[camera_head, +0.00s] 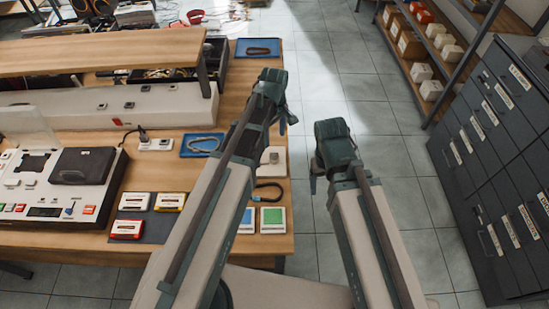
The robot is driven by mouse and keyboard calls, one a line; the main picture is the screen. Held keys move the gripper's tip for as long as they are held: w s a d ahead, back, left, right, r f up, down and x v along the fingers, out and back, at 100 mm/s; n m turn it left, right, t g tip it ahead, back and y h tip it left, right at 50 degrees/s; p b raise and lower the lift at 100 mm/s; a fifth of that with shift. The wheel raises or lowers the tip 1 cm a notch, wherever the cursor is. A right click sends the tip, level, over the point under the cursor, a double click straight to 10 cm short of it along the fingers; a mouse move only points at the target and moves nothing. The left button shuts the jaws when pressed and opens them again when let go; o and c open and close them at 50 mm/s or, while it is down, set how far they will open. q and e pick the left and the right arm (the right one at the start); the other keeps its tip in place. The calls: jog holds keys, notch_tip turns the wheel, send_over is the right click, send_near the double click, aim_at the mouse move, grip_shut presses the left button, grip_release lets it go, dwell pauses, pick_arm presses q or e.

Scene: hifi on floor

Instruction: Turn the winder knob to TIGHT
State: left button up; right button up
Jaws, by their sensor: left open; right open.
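A small pale unit (275,154) with a small round part on top sits near the bench's right edge, partly hidden by my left arm. It may be the winder with its knob, but no TIGHT mark can be read. My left gripper (273,80) is open and empty, over the right edge of the bench, farther back than the pale unit. My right gripper (331,134) is open and empty, over the floor to the right of the bench. Neither gripper touches the pale unit.
The wooden bench (160,241) holds a tape deck (62,170), several cassettes (129,228), a blue tray (203,145) and another blue tray (258,48) with a dark loop. A grey drawer cabinet (500,160) and shelves stand right. Tiled floor between is clear.

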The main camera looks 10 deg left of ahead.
aim_at(274, 156)
pick_arm(q)
notch_tip(274, 156, down, 11)
jog(key=b, duration=1)
jog(key=shift+f, duration=0.1)
grip_shut()
